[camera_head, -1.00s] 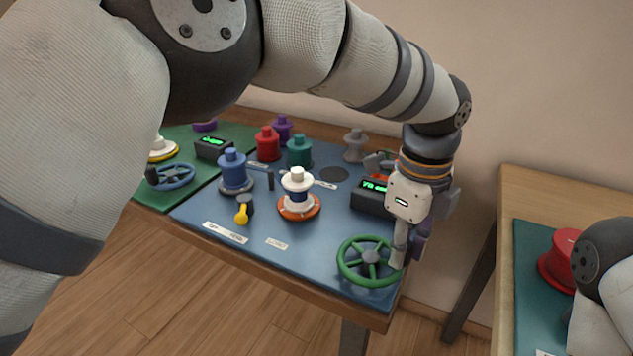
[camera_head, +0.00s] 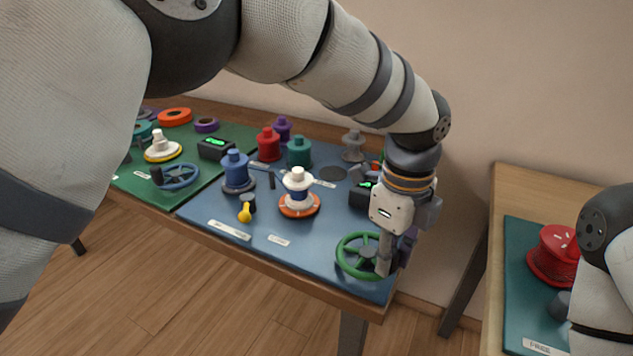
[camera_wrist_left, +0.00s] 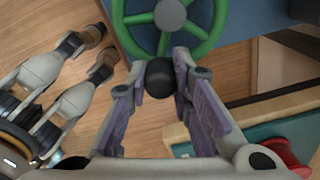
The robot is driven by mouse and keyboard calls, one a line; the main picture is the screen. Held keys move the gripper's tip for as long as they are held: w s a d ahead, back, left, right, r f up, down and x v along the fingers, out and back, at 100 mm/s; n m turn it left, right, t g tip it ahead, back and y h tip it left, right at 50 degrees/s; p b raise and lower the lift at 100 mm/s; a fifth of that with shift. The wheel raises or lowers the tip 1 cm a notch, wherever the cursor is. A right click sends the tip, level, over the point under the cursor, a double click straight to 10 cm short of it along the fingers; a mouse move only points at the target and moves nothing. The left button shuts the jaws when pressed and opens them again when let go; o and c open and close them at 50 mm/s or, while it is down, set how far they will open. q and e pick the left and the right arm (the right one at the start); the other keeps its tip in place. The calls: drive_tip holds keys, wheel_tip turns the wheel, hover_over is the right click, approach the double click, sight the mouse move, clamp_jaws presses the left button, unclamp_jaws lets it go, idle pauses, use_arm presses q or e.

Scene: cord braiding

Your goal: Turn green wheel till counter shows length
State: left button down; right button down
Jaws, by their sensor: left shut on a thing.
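The green wheel (camera_head: 347,243) lies flat at the front right corner of the blue mat; it also shows at the top of the left wrist view (camera_wrist_left: 213,41). My left gripper (camera_head: 384,268) points down at the wheel's right rim. In the left wrist view its purple-padded fingers (camera_wrist_left: 172,85) are closed around the wheel's black knob (camera_wrist_left: 160,78). The counter (camera_head: 360,197) is a dark box behind the wheel with a green-lit display. My left wrist hides part of it, and I cannot read its digits.
On the blue mat (camera_head: 270,222) stand a white-topped spool on an orange base (camera_head: 298,200), a yellow-handled lever (camera_head: 245,212) and several coloured spools. A green mat with a blue wheel (camera_head: 178,176) lies to the left. Another table with a red spool (camera_head: 553,258) stands right, past a gap.

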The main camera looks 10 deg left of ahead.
sight(365, 275)
use_arm(q)
drive_tip(key=shift+s+a, duration=0.2)
drive_tip(key=shift+s, duration=0.1)
drive_tip(key=shift+a, duration=0.1)
drive_tip(key=shift+s+a, duration=0.3)
drive_tip(key=shift+a, duration=0.35)
drive_tip(key=shift+s+a, duration=0.1)
drive_tip(key=shift+a, duration=0.75)
